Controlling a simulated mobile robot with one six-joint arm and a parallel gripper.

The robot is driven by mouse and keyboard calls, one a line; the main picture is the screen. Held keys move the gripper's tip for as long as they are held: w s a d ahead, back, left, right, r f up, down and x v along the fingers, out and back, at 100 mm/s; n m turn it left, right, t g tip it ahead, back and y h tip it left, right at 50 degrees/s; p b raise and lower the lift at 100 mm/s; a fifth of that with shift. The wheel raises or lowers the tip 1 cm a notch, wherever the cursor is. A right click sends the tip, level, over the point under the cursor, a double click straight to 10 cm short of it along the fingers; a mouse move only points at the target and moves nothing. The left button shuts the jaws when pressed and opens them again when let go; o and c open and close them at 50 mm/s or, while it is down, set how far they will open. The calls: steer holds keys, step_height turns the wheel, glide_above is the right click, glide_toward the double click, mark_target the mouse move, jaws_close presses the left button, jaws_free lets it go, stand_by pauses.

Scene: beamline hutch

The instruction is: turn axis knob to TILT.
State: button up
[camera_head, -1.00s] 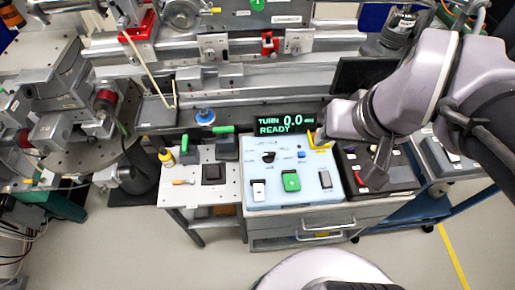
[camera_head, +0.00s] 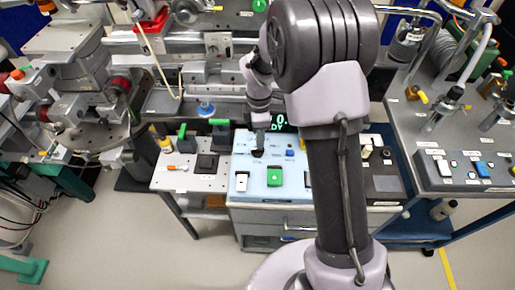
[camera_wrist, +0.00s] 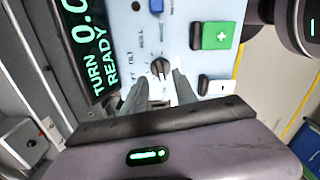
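The axis knob (camera_wrist: 160,68) is a small round dark knob on the light blue panel (camera_wrist: 128,30). In the head view the panel (camera_head: 240,165) sits on a drawer cart, and the knob (camera_head: 257,153) shows just below my gripper (camera_head: 260,146). In the wrist view my gripper (camera_wrist: 158,80) has its two fingers apart and empty, with their tips near the knob's near side. I cannot tell if they touch it. Small labels stand around the knob; one appears to read TILT (camera_wrist: 130,64). The knob's exact pointing is too small to tell.
A dark display (camera_wrist: 85,40) reads TURN 0.0 READY. A green button (camera_wrist: 215,36), a blue switch (camera_wrist: 156,6) and dark rockets-like switches share the panel. My arm covers the panel's right side in the head view. A side cart (camera_head: 450,150) stands at right.

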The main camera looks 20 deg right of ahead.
mark_target(258, 150)
step_height(258, 150, down, 6)
steer(key=shift+r+b, duration=0.2)
steer(key=shift+b, duration=0.55)
jaws_close()
